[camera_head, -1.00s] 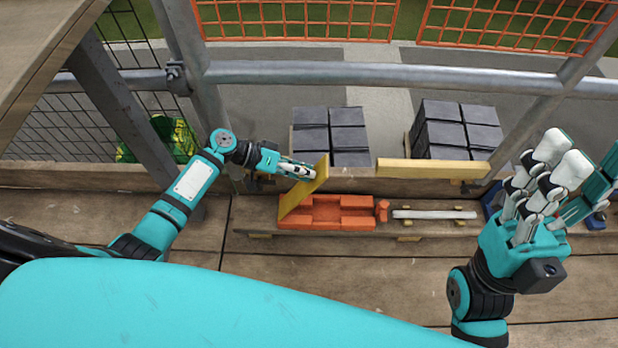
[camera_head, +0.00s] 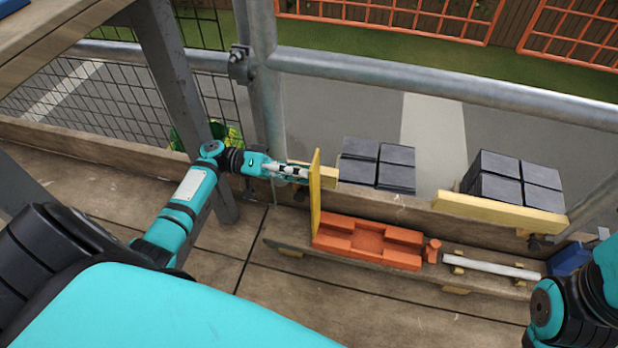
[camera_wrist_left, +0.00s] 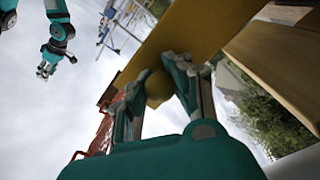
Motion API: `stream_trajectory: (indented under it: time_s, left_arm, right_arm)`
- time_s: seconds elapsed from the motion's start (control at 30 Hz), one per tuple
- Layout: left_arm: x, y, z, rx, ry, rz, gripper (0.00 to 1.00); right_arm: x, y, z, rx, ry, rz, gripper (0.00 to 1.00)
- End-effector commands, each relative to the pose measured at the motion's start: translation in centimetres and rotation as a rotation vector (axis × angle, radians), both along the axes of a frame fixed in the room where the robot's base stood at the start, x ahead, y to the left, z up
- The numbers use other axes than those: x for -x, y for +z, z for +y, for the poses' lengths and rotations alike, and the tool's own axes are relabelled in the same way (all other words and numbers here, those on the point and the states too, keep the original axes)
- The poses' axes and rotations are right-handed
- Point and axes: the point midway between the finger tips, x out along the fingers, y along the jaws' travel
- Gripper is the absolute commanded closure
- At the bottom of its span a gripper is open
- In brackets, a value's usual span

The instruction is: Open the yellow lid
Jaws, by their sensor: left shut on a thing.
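The yellow lid (camera_head: 316,190) stands about upright at the left end of the orange box (camera_head: 368,243). My left gripper (camera_head: 300,172) is on the left side of the lid, beside its upper part. In the left wrist view the fingers (camera_wrist_left: 158,90) are shut on a round yellow knob (camera_wrist_left: 160,84) on the lid (camera_wrist_left: 190,32). The inside of the orange box shows raised and sunken orange parts. Of my right arm, only a part shows at the right edge of the head view. A small hand (camera_wrist_left: 46,68) at the upper left of the wrist view is too small to read.
A small orange piece (camera_head: 432,250) and a whitish bar (camera_head: 492,265) lie right of the box on the plank. Stacks of dark tiles (camera_head: 377,165) (camera_head: 515,180) stand behind the wooden edge. A metal railing (camera_head: 420,80) runs across. The wooden deck in front is clear.

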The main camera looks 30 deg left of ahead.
Motion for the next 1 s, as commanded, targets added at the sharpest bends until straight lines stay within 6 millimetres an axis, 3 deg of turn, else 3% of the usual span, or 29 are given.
stream_trajectory:
  time_s: [0.4, 0.43, 0.67, 1.0]
  left_arm:
    - [-0.06, 0.0, 0.36, 0.004, 0.006, -0.002, 1.0]
    - [-0.06, 0.0, 0.36, 0.004, 0.006, -0.002, 0.83]
    - [-0.01, -0.04, 0.27, 0.005, 0.002, 0.0, 0.53]
    - [0.04, -0.05, 0.2, 0.006, 0.001, -0.001, 0.51]
  right_arm:
    - [0.04, 0.15, 0.03, 0.0, -0.001, -0.005, 0.6]
    - [0.04, 0.15, 0.03, 0.001, -0.001, -0.006, 0.6]
    - [0.06, 0.15, 0.03, 0.001, 0.0, -0.006, 0.6]
    - [-0.01, 0.06, -0.01, -0.001, -0.001, -0.004, 0.6]
